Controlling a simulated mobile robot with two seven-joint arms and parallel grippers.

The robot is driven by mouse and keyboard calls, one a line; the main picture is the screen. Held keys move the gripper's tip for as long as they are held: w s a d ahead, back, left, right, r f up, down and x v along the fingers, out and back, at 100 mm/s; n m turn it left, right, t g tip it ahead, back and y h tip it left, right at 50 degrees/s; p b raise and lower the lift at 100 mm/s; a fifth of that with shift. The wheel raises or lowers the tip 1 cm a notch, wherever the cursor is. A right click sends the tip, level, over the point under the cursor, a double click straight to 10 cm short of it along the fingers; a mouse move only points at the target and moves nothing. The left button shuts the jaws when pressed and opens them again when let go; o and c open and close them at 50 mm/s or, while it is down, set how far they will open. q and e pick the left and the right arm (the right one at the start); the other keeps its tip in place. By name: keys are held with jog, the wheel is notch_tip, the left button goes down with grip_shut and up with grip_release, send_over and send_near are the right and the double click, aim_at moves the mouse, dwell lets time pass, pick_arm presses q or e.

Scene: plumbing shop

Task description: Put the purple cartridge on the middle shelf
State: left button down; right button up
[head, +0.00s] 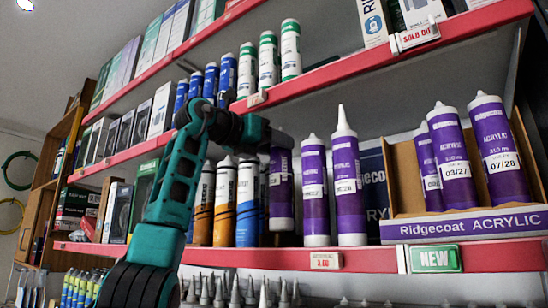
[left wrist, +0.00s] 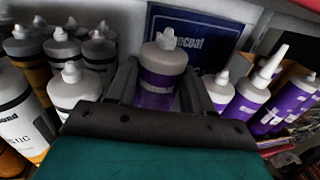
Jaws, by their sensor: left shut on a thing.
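My left gripper (head: 268,136) is shut on a purple cartridge (head: 282,195) near its top. The cartridge is upright, in the row on the shelf with the red front edge (head: 190,253). Its base shows a little higher than its neighbours' bases; I cannot tell whether it touches the shelf. My right gripper is in neither view.
Orange and blue-labelled cartridges (head: 223,205) stand close on the left. A Ridgecoat Acrylic box (head: 470,227) holds purple cartridges on the right. A dark blue panel (left wrist: 195,42) is behind. Grey nozzles (head: 235,293) stand below, and green and blue cartridges (head: 268,62) above.

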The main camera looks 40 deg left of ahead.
aim_at(273, 158)
pick_arm(q)
jog(key=shift+f, duration=1.55)
jog(key=shift+s, duration=0.1)
jog(key=shift+f, duration=0.2)
jog(key=shift+c, duration=2.2)
grip_release()
jog(key=shift+f, duration=0.1)
jog(key=shift+r, duration=0.25)
jog(key=s+a+b, duration=0.1)
jog(key=s, duration=1.1)
jog(key=shift+b, duration=0.3)
